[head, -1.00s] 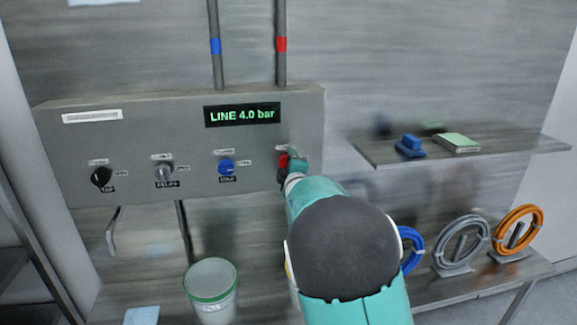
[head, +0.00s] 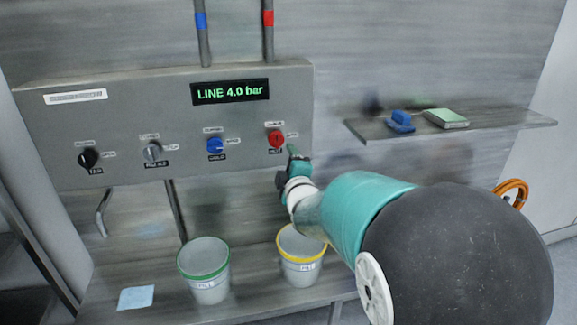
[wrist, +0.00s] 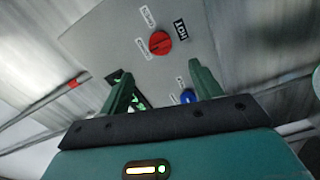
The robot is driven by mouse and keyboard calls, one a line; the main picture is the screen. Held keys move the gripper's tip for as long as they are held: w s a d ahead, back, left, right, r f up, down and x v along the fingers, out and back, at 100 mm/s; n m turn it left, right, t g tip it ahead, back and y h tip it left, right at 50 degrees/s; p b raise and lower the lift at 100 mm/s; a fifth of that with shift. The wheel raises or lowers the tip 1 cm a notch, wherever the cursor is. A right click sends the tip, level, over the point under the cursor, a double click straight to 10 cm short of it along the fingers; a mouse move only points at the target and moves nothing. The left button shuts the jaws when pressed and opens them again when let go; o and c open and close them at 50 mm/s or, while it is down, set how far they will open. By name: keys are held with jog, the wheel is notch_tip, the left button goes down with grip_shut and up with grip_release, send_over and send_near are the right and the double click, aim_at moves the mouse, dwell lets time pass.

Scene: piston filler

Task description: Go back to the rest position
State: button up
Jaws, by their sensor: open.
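My gripper (head: 287,165) is in front of the panel, just below and right of the red knob (head: 276,139). In the wrist view my gripper (wrist: 160,85) shows two green fingers spread apart with nothing between them. The red knob (wrist: 159,44) lies beyond the fingertips, apart from them. The grey control panel (head: 130,110) also carries a blue knob (head: 215,146), a grey knob (head: 152,152) and a black knob (head: 88,159). Its display (head: 230,92) reads "LINE 4.0 bar". My arm covers the lower right of the head view.
A green-rimmed bucket (head: 204,270) and a yellow-rimmed bucket (head: 301,256) stand on the lower bench below the panel. A light blue cloth (head: 136,298) lies at left. A shelf (head: 480,137) at right holds a blue object (head: 401,121) and a green-topped pad (head: 446,119).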

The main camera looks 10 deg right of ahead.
jog(key=shift+s, duration=0.3)
